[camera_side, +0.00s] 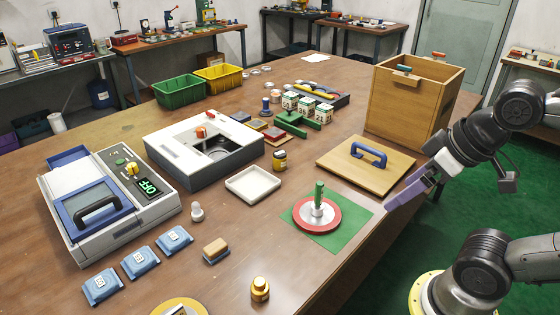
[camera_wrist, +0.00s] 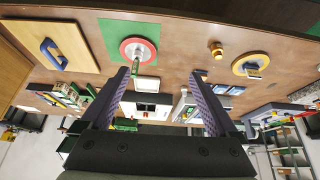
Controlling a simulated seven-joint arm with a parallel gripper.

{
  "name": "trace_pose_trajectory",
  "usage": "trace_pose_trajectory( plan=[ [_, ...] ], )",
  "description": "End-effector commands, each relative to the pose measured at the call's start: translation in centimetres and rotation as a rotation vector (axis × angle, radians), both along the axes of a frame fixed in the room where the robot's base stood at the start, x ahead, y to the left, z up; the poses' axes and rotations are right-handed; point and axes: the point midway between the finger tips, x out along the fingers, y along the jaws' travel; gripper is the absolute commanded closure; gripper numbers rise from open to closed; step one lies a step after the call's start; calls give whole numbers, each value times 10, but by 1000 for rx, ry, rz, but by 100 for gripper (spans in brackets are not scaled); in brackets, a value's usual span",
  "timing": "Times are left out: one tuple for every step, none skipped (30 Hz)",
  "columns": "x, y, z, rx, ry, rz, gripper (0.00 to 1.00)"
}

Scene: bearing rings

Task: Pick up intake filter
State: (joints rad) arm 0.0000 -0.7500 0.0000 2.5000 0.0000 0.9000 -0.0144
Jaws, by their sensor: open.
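My gripper (camera_side: 392,203) is off the table's right edge in the side view, beside the wooden board and the green mat. In the wrist view its two purple fingers (camera_wrist: 158,73) are wide apart with nothing held between them. I cannot tell for sure which thing is the intake filter. A white-topped grey box (camera_side: 165,138) with an open dark basin stands mid-table, with a small orange-red piece (camera_side: 201,132) on its top. A red-rimmed disc (camera_side: 300,218) with an upright green handle (camera_side: 319,192) lies on a green mat (camera_side: 354,212); the disc also shows in the wrist view (camera_wrist: 128,52).
A wooden board (camera_side: 340,165) with a blue handle and a tall open wooden box (camera_side: 408,110) are near my arm.

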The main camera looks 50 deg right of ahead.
Motion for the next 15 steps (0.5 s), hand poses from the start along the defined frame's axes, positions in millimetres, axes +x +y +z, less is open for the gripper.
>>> trace_pose_trajectory(
  plan=[
    [0, 0, 0, -12, 0, 23, 5],
    [0, 0, 0, -25, 1, 46, 5],
    [0, 0, 0, -48, 2, 87, 5],
    [-1, -1, 0, -71, 3, 126, 5],
    [1, -1, 3, -99, -2, 170, 5],
    [4, -3, 10, -142, -17, 235, 5],
    [7, -4, 17, -180, -32, 286, 5],
    [12, -5, 26, -221, -48, 339, 5],
    [19, -8, 37, -277, -60, 411, 5],
    [26, -9, 46, -318, -64, 465, 5],
    [33, -11, 54, -361, -67, 518, 5],
    [44, -13, 65, -419, -68, 589, 5],
    [53, -16, 74, -463, -66, 644, 5],
    [64, -18, 82, -507, -63, 699, 5],
    [78, -21, 93, -568, -54, 774, 5]
  ],
)
